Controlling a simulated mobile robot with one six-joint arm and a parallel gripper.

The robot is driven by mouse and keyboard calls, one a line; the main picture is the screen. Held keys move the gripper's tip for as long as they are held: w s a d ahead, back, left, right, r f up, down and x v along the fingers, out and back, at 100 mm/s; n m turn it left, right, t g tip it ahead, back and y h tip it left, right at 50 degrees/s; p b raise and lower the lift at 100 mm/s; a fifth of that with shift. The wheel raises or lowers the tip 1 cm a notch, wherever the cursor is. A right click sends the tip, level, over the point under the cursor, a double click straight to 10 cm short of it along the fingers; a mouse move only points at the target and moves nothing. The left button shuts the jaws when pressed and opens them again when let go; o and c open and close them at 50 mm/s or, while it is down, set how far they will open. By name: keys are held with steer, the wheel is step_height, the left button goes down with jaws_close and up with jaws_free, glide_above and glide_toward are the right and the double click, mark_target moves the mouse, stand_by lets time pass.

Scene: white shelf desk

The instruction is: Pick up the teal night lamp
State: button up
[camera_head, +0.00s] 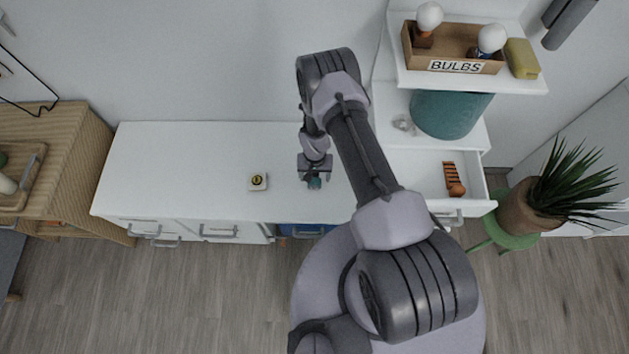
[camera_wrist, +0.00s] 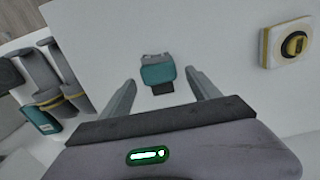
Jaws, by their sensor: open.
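The teal night lamp (camera_wrist: 157,74) is a small block with a teal front, a grey top edge and a dark lower part. It is on the white desktop and shows between and just beyond my fingertips in the wrist view. In the head view only a bit of teal (camera_head: 314,184) shows at the fingers. My gripper (camera_wrist: 161,82) is open, with one finger on each side of the lamp in the picture and a visible gap to both. It points down over the desk in the head view (camera_head: 314,175). I cannot tell the exact height gap.
A small white block with a dark round knob (camera_head: 257,181) sits left of my gripper on the white desktop (camera_head: 200,160). An open drawer at right holds an orange item (camera_head: 454,180). A teal bin (camera_head: 450,113) stands under a shelf with a "BULBS" box (camera_head: 466,67). A potted plant (camera_head: 533,207) stands right.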

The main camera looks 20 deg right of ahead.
steer(key=shift+f, duration=0.7)
steer(key=shift+r, duration=0.2)
steer(key=shift+c, duration=0.4)
steer(key=c, duration=1.4)
steer(key=shift+r, duration=0.1)
